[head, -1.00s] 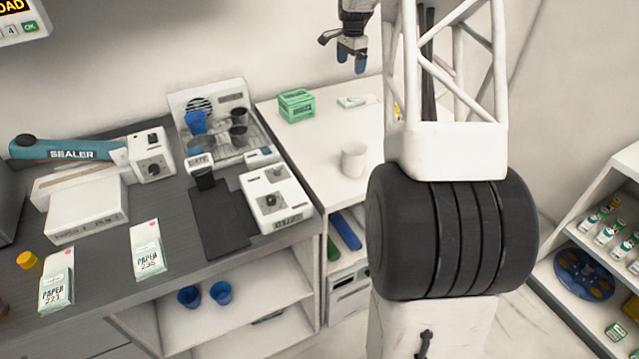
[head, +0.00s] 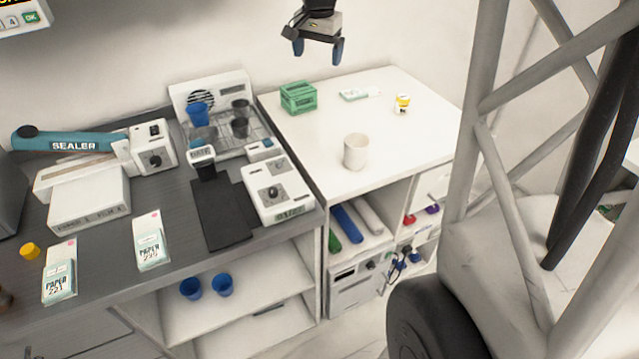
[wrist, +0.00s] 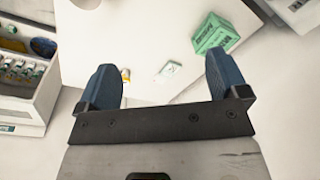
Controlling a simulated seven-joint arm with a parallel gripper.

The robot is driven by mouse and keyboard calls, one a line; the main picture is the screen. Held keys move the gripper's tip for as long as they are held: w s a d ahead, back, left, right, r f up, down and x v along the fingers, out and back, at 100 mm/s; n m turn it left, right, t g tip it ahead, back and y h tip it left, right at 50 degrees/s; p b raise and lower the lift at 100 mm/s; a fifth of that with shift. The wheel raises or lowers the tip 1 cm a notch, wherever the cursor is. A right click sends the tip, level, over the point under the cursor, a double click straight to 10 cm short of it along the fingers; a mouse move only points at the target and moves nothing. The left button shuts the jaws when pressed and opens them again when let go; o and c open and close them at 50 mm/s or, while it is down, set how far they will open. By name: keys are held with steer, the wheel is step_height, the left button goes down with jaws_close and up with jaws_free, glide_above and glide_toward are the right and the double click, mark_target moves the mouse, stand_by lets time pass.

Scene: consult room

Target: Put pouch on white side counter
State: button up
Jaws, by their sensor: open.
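The white side counter (head: 328,143) stands right of the dark counter, against the back wall. A small flat white-and-green packet (head: 354,95), which looks like a pouch, lies at its back; it also shows in the wrist view (wrist: 168,72). Two upright paper packs, one marked 221 (head: 59,275) and one 235 (head: 151,243), stand on the dark counter. I cannot tell which of these the task calls the pouch. My gripper (head: 318,50) is open and empty, high above the back of the white counter. In the wrist view its blue fingers (wrist: 160,65) are wide apart.
The counter's front right area is clear. The dark counter (head: 105,232) holds a sealer (head: 75,146) and other devices.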

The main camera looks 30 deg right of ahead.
steer(key=s+a+n, duration=0.2)
steer(key=s+a, duration=0.3)
steer(key=s, duration=0.4)
steer(key=s+a+n, duration=0.3)
steer(key=s+a, duration=0.3)
steer(key=s, duration=0.3)
steer(key=s+a+f+n, duration=0.2)
steer(key=s, duration=0.6)
steer(key=s+a+f+n+t, duration=0.1)
steer(key=s+a+f+n, duration=0.1)
steer(key=s, duration=0.7)
steer(key=shift+a+f+n, duration=0.4)
steer(key=shift+a+f, duration=0.25)
steer(key=shift+a, duration=0.2)
